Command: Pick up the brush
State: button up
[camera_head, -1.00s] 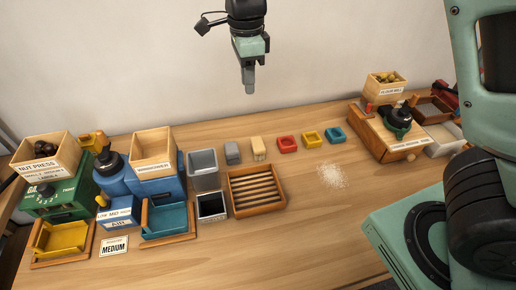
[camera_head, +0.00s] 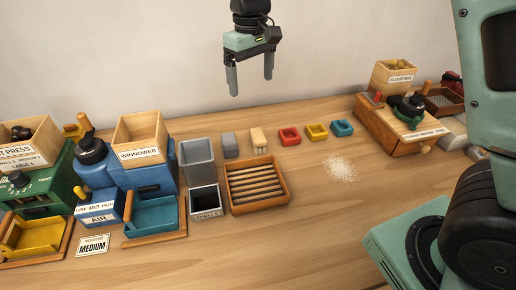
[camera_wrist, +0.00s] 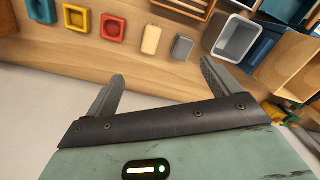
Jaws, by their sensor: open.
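My gripper (camera_head: 251,87) is open and empty, high above the back of the table, its two fingers apart and pointing down. In the wrist view its fingertips (camera_wrist: 162,71) frame the table's back edge. A small cream piece (camera_head: 258,140) with a notched lower side stands on the table below the gripper; it may be the brush, but it is too small to be sure. The cream piece also shows in the wrist view (camera_wrist: 151,40), beyond the fingers. A grey block (camera_head: 230,145) stands beside it. Nothing touches the fingers.
Red (camera_head: 289,137), yellow (camera_head: 316,132) and blue (camera_head: 342,128) small trays line up to the right. A slatted wooden tray (camera_head: 284,188) and grey bin (camera_head: 197,163) stand nearby. White powder (camera_head: 341,169) lies on the table. The winnower (camera_head: 140,154) fills the left; the flour mill (camera_head: 391,125) stands right.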

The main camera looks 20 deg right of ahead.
aim_at(258, 134)
jog(key=f+n+b, duration=0.1)
jog(key=f+n, duration=0.3)
jog(key=f, duration=0.1)
jog(key=w+d+f+n, duration=0.1)
jog(key=f+n, duration=0.3)
jog(key=f+n+b, duration=0.1)
jog(key=f+n, duration=0.3)
jog(key=f, duration=0.1)
jog(key=shift+w+d+f+b, duration=0.2)
jog(key=shift+f+b, duration=0.1)
jog(key=shift+f, duration=0.05)
jog(key=f, duration=0.2)
jog(key=f+p, duration=0.1)
jog(key=f, duration=0.1)
jog(key=shift+s+d, duration=0.2)
jog(key=shift+d, duration=0.1)
jog(key=shift+f, duration=0.6)
jog(key=c, duration=1.1)
